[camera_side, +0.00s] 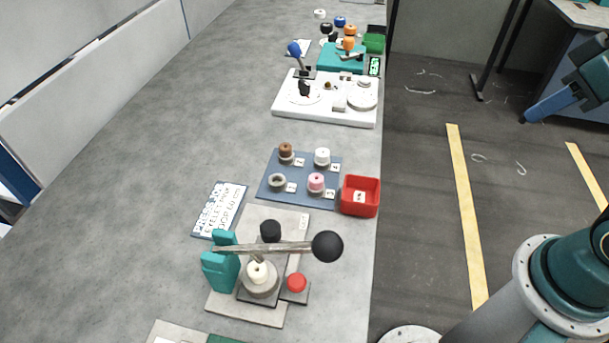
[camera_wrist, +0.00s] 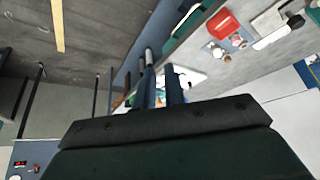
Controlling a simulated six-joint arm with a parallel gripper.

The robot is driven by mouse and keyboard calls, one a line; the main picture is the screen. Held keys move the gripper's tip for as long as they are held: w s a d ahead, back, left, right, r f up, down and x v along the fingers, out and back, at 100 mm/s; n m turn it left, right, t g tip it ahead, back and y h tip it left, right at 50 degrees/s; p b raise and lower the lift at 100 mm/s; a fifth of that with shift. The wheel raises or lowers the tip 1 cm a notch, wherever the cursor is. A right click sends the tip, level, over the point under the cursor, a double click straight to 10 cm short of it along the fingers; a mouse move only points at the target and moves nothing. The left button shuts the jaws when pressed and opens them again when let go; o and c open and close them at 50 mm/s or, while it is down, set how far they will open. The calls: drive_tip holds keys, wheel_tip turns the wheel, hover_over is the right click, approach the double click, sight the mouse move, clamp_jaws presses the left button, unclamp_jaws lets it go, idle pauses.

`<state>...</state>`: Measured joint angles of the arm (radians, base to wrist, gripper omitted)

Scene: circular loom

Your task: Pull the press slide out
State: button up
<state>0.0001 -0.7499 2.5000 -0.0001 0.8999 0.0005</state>
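The press (camera_side: 220,305) stands at the near end of the bench, on a light grey base plate with a teal bracket. Its long lever (camera_side: 285,247) lies roughly level and ends in a black ball (camera_side: 327,246). Beneath it, a dark slide plate (camera_side: 246,292) carries a round grey holder with a cream spool (camera_side: 258,272). A black knob (camera_side: 270,230) shows behind the lever; its attachment is partly hidden. My gripper (camera_wrist: 161,66) is open and empty, well away from the press. In the side view only part of it shows at the right edge, over the floor.
A red bin (camera_side: 360,196) and a blue board (camera_side: 264,194) with several spools stand behind the press. A red button (camera_side: 297,283) sits beside the slide. A lettered card (camera_side: 219,209) lies left. The bench's left side is clear.

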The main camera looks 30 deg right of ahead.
drive_tip(key=o, duration=0.7)
drive_tip(key=shift+w+a+r, duration=0.15)
drive_tip(key=shift+w+r, duration=0.05)
drive_tip(key=shift+w, duration=0.05)
drive_tip(key=shift+o, duration=0.2)
drive_tip(key=w+a+r+n+g, duration=0.1)
drive_tip(key=w+a+r, duration=0.2)
drive_tip(key=w+a, duration=0.2)
drive_tip(key=shift+w+a+r+n+g+y, duration=0.2)
drive_tip(key=shift+w+a+n+g+y, duration=0.2)
drive_tip(key=shift+w, duration=0.45)
drive_tip(key=n+g, duration=0.4)
hover_over(270, 226)
wheel_tip(270, 226, down, 6)
drive_tip(key=shift+r+h, duration=0.1)
drive_tip(key=shift+h, duration=0.3)
drive_tip(key=shift+f, duration=6.9)
